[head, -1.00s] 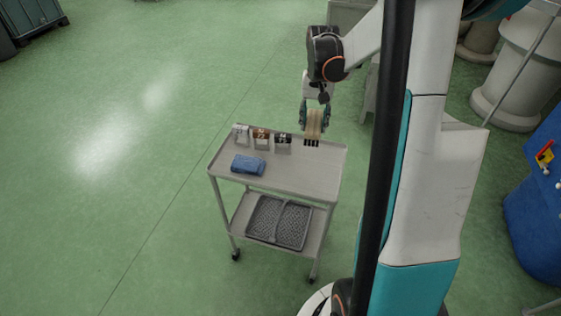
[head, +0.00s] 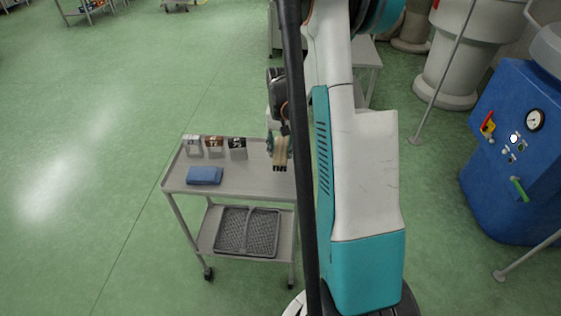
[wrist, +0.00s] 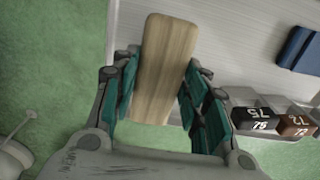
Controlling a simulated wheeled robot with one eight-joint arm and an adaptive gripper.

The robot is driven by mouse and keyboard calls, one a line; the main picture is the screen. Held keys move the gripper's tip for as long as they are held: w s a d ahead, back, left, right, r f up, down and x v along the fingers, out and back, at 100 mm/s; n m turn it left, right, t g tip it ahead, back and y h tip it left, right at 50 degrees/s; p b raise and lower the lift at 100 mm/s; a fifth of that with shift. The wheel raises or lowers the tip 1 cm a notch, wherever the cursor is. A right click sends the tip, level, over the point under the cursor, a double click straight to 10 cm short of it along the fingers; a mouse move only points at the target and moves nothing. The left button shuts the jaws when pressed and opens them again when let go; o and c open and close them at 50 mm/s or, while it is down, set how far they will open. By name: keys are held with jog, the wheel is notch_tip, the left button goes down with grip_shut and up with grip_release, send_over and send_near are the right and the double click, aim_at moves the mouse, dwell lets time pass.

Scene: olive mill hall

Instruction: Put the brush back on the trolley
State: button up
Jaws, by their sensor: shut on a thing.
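The brush is a flat pale wooden block (wrist: 163,65) with dark bristles at its lower end in the head view (head: 280,157). My gripper (head: 279,143) is shut on it, with the teal fingers on both sides of the wood; it also shows in the wrist view (wrist: 158,95). The grey two-tier trolley (head: 245,180) stands below. The brush hangs bristles down in front of the right part of the trolley's top shelf in the head view. I cannot tell whether the bristles touch the shelf. My arm hides the shelf's right end.
A dark grey basket (head: 248,231) sits on the lower shelf. A blue machine (head: 508,150) stands at right.

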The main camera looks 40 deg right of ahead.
aim_at(281, 149)
jog(key=shift+f+b, duration=0.75)
jog(key=shift+f, duration=1.65)
jog(key=shift+f, duration=0.2)
jog(key=o, duration=0.9)
jog(key=shift+o, duration=0.2)
jog(key=shift+r, duration=0.2)
notch_tip(281, 149, up, 12)
jog(key=p, duration=0.4)
